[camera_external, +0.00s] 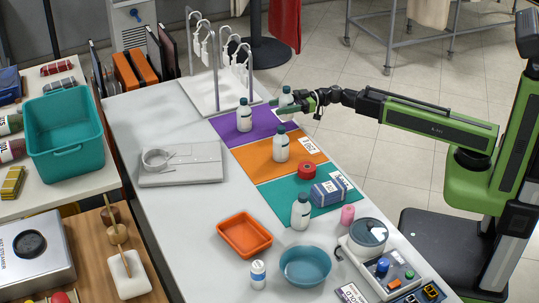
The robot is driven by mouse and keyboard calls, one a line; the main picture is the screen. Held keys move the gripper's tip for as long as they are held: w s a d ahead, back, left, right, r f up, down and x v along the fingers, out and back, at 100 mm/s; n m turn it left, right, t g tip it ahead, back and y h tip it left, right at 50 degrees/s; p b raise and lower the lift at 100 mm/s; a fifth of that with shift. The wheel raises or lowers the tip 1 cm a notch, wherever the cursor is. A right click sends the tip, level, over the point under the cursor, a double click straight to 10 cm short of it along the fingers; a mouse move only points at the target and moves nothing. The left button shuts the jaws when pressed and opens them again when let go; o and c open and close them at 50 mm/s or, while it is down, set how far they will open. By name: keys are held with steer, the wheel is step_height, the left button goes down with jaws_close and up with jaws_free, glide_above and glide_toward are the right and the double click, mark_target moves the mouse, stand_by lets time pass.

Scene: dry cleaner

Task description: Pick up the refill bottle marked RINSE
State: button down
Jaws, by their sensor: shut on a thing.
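My gripper (294,104) is shut on a white bottle with a dark cap (286,97). The bottle is upright near the far right corner of the purple mat (225,127); I cannot tell whether its base touches anything. Similar white bottles stand on the purple mat (244,120), on the orange mat (281,151) and near the front edge of the teal mat (301,213). No bottle marking is readable, so I cannot tell which one says RINSE.
A red roll (306,171) and a blue box (328,193) lie by the teal mat (280,195). An orange tray (244,234), blue bowl (305,266) and grey device (367,237) are nearer. A white rack (217,88) stands behind.

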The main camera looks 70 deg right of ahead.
steer(key=s+d+r+p, duration=0.4)
steer(key=d+r+p, duration=0.1)
steer(key=d, duration=0.5)
steer(key=shift+s+r, duration=0.4)
steer(key=shift+r, duration=0.25)
